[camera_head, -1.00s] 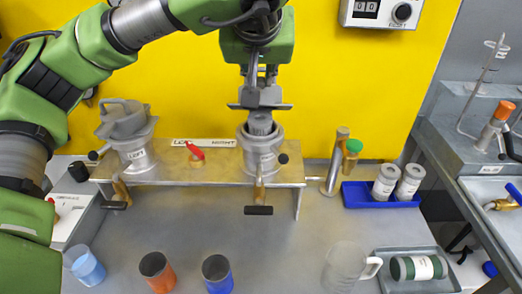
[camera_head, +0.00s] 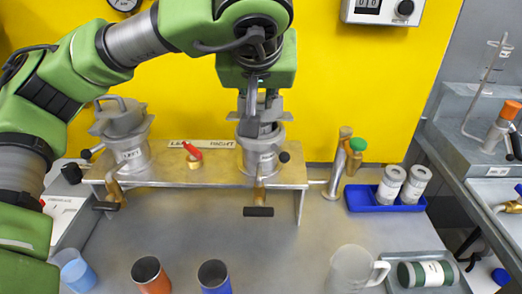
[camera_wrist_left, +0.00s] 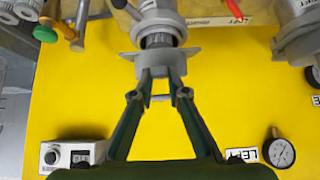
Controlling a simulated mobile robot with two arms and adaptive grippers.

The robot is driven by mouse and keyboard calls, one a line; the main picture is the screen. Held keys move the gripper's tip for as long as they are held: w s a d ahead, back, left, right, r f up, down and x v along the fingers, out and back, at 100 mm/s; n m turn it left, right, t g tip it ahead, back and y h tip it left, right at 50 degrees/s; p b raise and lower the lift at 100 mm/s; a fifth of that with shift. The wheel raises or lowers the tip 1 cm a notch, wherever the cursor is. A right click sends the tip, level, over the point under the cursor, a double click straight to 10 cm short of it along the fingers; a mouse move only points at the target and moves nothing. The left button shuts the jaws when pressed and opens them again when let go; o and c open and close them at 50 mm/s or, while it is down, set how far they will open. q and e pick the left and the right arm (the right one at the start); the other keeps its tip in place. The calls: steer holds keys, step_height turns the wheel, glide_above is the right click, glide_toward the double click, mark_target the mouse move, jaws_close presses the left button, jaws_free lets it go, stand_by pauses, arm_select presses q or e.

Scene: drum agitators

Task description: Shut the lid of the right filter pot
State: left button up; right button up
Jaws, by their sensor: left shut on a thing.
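The right filter pot (camera_head: 262,160) is a grey metal pot on the brass-coloured bench; it also shows at the top of the left wrist view (camera_wrist_left: 157,20). Its grey lid (camera_wrist_left: 160,59) is at the pot's mouth, its side ears spread left and right. My left gripper (camera_wrist_left: 160,84) is shut on the lid's handle. In the head view my left gripper (camera_head: 259,110) comes down from above, over the pot, and partly hides the lid. I cannot tell how large a gap is left between lid and rim. My right gripper is not in view.
The left filter pot (camera_head: 127,150) has a tilted lid. A red-handled valve (camera_head: 193,152) sits between the pots. Cups (camera_head: 151,275), a clear jug (camera_head: 352,270) and a blue tray (camera_head: 368,207) with jars stand around. The yellow wall (camera_head: 330,80) is close behind.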

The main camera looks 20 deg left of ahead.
arm_select(q)
steer(key=shift+f, duration=0.1)
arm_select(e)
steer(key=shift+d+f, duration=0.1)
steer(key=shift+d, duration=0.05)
arm_select(q)
steer(key=f+b, duration=0.1)
steer(key=s+f+b, duration=0.1)
steer(key=f+b, duration=0.1)
steer(key=shift+s+d+f, duration=0.15)
steer(key=shift+f, duration=0.15)
steer(key=o, duration=1.5)
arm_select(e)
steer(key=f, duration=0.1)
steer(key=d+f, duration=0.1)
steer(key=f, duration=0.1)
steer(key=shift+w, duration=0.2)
arm_select(q)
steer(key=shift+o, duration=0.2)
steer(key=p+v, duration=0.3)
steer(key=v, duration=0.4)
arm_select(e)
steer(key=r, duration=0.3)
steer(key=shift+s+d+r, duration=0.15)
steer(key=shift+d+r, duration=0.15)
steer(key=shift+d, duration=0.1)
